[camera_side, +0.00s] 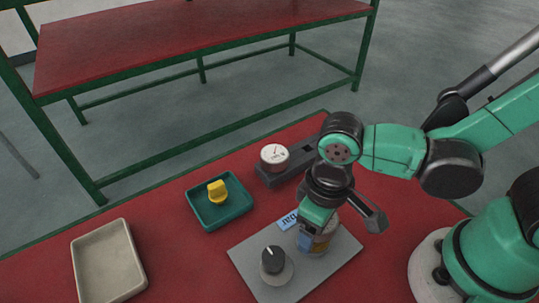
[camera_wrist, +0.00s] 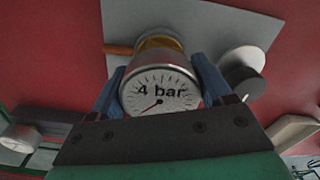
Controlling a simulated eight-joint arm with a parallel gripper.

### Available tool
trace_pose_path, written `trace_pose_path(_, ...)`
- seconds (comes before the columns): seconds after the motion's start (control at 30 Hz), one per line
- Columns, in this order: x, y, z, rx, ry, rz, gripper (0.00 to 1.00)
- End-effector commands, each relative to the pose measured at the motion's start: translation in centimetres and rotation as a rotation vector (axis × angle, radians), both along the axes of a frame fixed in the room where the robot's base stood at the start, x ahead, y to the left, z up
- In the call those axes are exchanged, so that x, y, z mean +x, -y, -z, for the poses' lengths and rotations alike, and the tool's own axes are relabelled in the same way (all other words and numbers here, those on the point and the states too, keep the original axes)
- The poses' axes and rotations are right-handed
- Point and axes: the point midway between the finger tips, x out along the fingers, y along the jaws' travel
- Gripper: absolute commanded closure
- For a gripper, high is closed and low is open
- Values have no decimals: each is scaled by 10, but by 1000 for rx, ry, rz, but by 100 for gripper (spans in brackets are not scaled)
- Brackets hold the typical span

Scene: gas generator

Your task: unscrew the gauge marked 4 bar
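The gauge marked 4 bar has a white round face (camera_wrist: 160,92), and its needle points to the lower left in the wrist view. Its silver body and yellowish base stand on the grey plate (camera_side: 340,256). In the side view its body (camera_side: 322,243) is partly hidden by my gripper (camera_side: 305,238). In the wrist view my gripper (camera_wrist: 158,64) has one blue finger on each side of the gauge. Both fingers meet its sides with no visible gap.
A green tray (camera_side: 208,222) holds a yellow knob (camera_side: 217,192). Another gauge (camera_side: 274,156) sits on a dark block (camera_side: 297,170). An empty beige tray (camera_side: 106,262) stands at left.

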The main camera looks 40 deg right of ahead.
Motion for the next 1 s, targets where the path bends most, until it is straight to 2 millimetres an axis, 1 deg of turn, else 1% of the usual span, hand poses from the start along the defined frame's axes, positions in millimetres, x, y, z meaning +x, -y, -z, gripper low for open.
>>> trace_pose_path(0.03,0,0,0,0,0,0,11)
trace_pose_path(0.07,0,0,0,0,0,0,2)
trace_pose_path(0.1,0,0,0,0,0,0,0)
trace_pose_path(0.27,0,0,0,0,0,-1,0)
trace_pose_path(0.37,0,0,-4,0,0,-1,0)
trace_pose_path(0.8,0,0,-59,0,0,-1,0)
trace_pose_path(0.9,0,0,-67,0,0,-1,0)
trace_pose_path(1.0,0,0,-70,0,0,-1,0)
